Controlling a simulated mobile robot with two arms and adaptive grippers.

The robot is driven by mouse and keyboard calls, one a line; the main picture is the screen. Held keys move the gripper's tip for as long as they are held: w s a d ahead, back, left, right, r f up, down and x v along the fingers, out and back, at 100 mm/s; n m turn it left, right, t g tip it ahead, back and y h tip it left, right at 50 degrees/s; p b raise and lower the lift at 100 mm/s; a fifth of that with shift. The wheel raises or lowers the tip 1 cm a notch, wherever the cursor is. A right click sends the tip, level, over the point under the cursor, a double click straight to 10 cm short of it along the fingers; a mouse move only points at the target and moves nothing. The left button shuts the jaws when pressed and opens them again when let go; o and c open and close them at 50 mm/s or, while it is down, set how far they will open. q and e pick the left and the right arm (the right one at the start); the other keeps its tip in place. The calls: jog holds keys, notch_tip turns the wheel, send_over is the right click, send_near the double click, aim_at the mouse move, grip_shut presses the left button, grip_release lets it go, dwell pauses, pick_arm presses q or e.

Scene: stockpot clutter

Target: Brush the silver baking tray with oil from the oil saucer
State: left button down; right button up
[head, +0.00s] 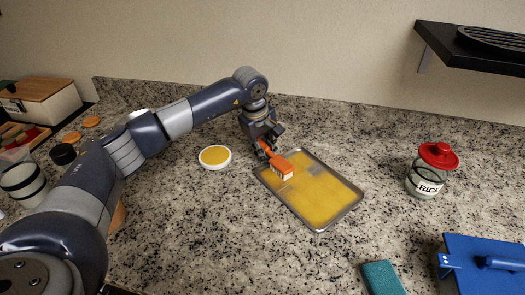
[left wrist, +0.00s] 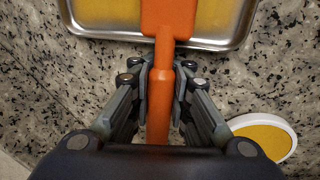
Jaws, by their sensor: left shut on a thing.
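My left gripper (head: 266,148) is shut on the orange handle of a brush (head: 281,166). The brush head is over the tray's far left corner; I cannot tell whether its pale bristles touch the tray. In the left wrist view the gripper (left wrist: 160,75) holds the brush handle (left wrist: 159,112), with the tray rim (left wrist: 100,33) ahead. The white oil saucer (head: 215,157) with yellow oil stands left of the tray. My right gripper is not in view.
A red-lidded rice jar (head: 430,172) stands right of the tray. A teal block (head: 382,278) and a blue item (head: 485,265) lie at the front right. A dark shelf (head: 475,47) juts out above. Jars and boxes crowd the left end. Counter between tray and jar is clear.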

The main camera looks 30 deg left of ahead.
aim_at(265, 144)
pick_arm(q)
jog(key=shift+w+p+v, duration=0.25)
jog(key=shift+p+v, duration=0.45)
jog(key=shift+v, duration=0.45)
jog(key=shift+w+p+v, duration=0.25)
jog(key=shift+p+v, duration=0.5)
jog(key=shift+v, duration=0.35)
jog(key=shift+w+p+v, duration=0.25)
jog(key=shift+p+v, duration=0.45)
jog(key=shift+v, duration=0.45)
jog(key=shift+d+r, duration=0.15)
jog(key=shift+d, duration=0.05)
